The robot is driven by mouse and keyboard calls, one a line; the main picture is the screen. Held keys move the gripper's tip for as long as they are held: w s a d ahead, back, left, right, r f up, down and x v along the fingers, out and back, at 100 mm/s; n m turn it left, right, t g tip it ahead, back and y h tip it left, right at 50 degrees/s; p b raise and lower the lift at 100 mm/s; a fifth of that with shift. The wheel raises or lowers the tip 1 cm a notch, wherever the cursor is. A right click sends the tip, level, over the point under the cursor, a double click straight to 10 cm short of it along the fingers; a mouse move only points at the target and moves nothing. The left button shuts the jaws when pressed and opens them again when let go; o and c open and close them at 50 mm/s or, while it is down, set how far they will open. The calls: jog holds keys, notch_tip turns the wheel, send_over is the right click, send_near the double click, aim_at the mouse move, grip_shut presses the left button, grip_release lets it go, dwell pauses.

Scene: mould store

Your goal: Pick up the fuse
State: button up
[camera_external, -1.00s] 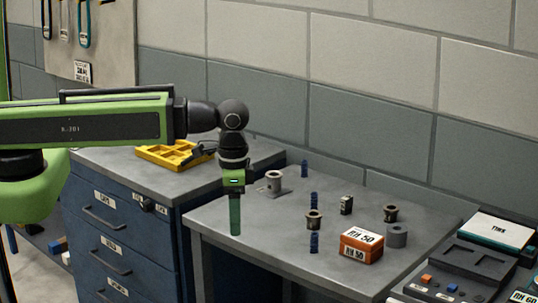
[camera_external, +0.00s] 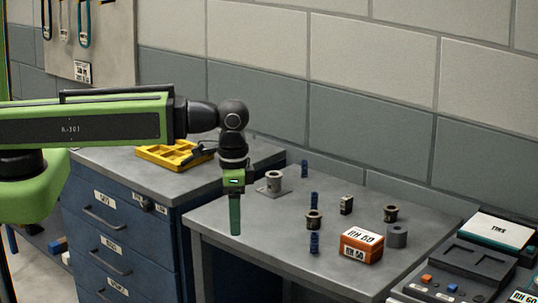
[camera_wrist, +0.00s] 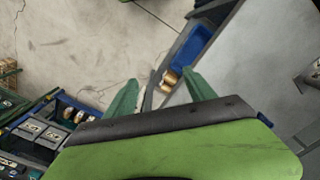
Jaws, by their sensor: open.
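My gripper (camera_external: 235,214) points down at the left front edge of the grey table, above its surface level, with nothing held. In the wrist view its two green fingers (camera_wrist: 163,82) are spread apart. Between the fingertips, farther below, a small cylindrical thing with copper-coloured and pale parts (camera_wrist: 169,80) shows by the blue bin; it may be the fuse, but it is too small to be sure. I cannot tell whether any of these is a fuse.
The grey table (camera_external: 265,232) also bears an orange box (camera_external: 361,245), several flanged bushings (camera_external: 391,213) and a grey ring (camera_external: 397,236). A yellow tray (camera_external: 170,156) lies on the blue drawer cabinet (camera_external: 120,235). A blue bin (camera_wrist: 192,48) sits below. The table's left front is clear.

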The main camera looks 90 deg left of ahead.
jog(key=c, duration=0.4)
